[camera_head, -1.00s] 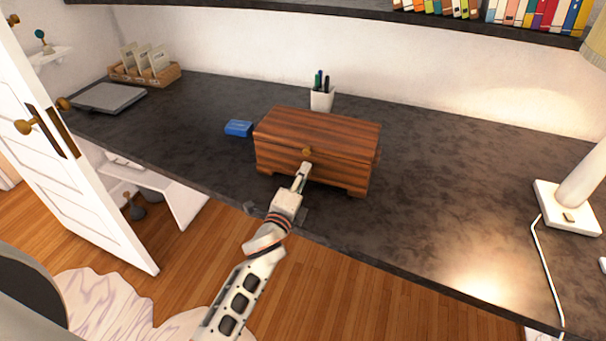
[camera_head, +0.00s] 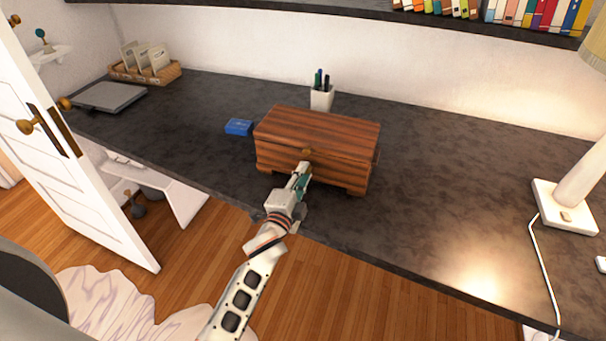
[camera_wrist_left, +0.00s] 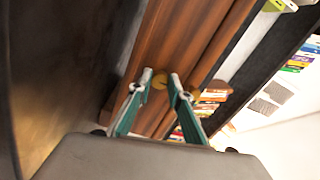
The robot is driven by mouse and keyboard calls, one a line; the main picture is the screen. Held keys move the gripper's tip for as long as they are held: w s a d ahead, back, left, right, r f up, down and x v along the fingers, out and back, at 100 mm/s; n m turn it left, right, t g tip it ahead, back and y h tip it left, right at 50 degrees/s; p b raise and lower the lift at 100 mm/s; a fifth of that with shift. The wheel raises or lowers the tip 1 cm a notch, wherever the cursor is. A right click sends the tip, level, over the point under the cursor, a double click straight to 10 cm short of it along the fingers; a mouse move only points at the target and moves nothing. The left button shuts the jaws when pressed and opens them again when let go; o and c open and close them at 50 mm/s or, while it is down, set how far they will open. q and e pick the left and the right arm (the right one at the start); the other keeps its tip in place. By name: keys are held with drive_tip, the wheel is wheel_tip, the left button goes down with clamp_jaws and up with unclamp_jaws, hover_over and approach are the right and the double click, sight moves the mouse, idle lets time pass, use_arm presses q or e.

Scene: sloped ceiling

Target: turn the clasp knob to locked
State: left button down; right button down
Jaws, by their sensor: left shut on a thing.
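The clasp knob (camera_head: 307,152) is a small round brass-coloured knob on the front of a striped brown wooden box (camera_head: 318,128). The box stands on the dark desk with its lid down. My left gripper (camera_head: 304,168) reaches the knob from the front edge of the desk. In the left wrist view, the brass knob (camera_wrist_left: 159,81) lies between the two fingertips of my left gripper (camera_wrist_left: 160,78), which are shut on it. The fingers partly cover the knob in the head view. My right gripper is not in view.
A blue small box (camera_head: 239,127) lies left of the wooden box. A white pen cup (camera_head: 321,98) stands behind it. A white lamp (camera_head: 567,205) is at the right, an open white door (camera_head: 70,190) at the left. The desk right of the box is clear.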

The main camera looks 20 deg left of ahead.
use_arm(q)
drive_tip(key=c, duration=1.8)
unclamp_jaws()
drive_tip(key=shift+c, duration=0.2)
drive_tip(key=shift+s, duration=0.1)
drive_tip(key=s, duration=1.2)
drive_tip(key=shift+a, duration=0.2)
drive_tip(key=shift+w, duration=0.1)
drive_tip(key=s+f+n+g+h, duration=0.2)
drive_tip(key=s+f+n+g, duration=0.5)
drive_tip(key=s+f, duration=1.1)
drive_tip(key=n, duration=0.4)
drive_tip(key=shift+s+f+n, duration=0.3)
drive_tip(key=shift+s+f, duration=0.05)
drive_tip(key=shift+s, duration=0.05)
